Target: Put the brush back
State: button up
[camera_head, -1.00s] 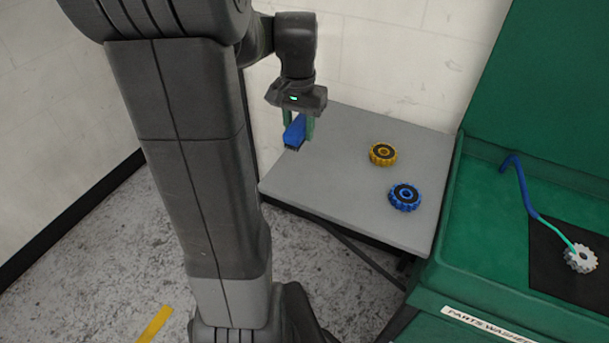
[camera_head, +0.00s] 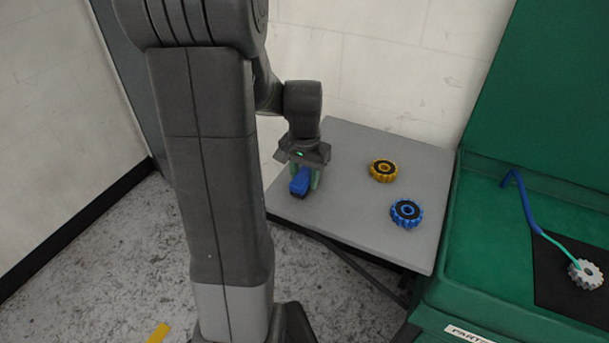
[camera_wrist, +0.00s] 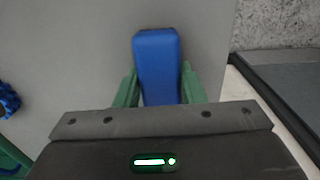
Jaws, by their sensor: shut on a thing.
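The brush has a blue body (camera_head: 299,184) and is between the green fingers of my gripper (camera_head: 304,180). My gripper is shut on it, low over the left part of the grey side table (camera_head: 350,215). In the wrist view the blue brush body (camera_wrist: 158,65) points away from the gripper (camera_wrist: 160,88), with a green finger on each side. I cannot tell whether the brush touches the table top. Its bristles are not clear in either view now.
A yellow gear (camera_head: 383,170) and a blue gear (camera_head: 406,213) lie on the table, right of my gripper. The green parts washer (camera_head: 480,270) stands at the right, with a blue and turquoise hose (camera_head: 527,205) and a pale gear (camera_head: 585,274) in it. A wall is behind.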

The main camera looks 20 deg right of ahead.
aim_at(305, 173)
jog(key=shift+f, duration=0.1)
jog(key=o, duration=1)
jog(key=shift+c, duration=0.2)
notch_tip(305, 173, up, 12)
jog(key=shift+p, duration=0.35)
